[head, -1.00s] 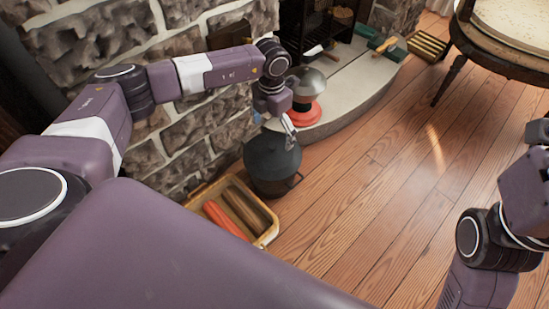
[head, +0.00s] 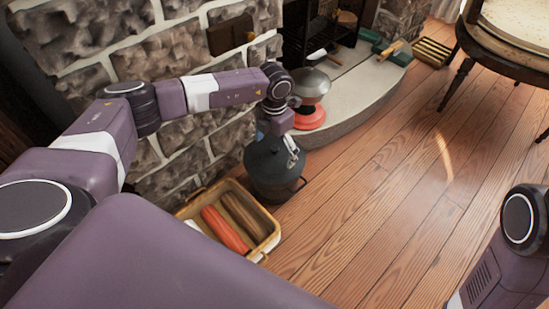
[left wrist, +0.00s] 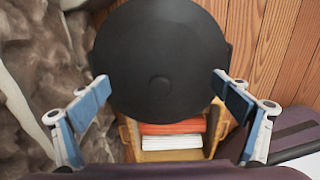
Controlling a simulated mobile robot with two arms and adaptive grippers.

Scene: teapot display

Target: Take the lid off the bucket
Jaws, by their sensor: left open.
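The dark bucket (head: 277,184) stands upright on the wood floor beside the stone wall, with its lid (head: 262,158) on top. My left gripper (head: 279,148) is over the lid, pointing down. Its two blue-padded fingers are spread wide on either side of the knob in the left wrist view, with nothing between them. I cannot tell if they touch the lid. My right arm shows at the lower right; its gripper is out of view.
A yellow crate (head: 264,247) with a red log (head: 225,230) and a brown log stands in front of the bucket. The stone wall is close on the left. A red-based metal pot (head: 311,86) stands on the hearth behind. The floor to the right is open.

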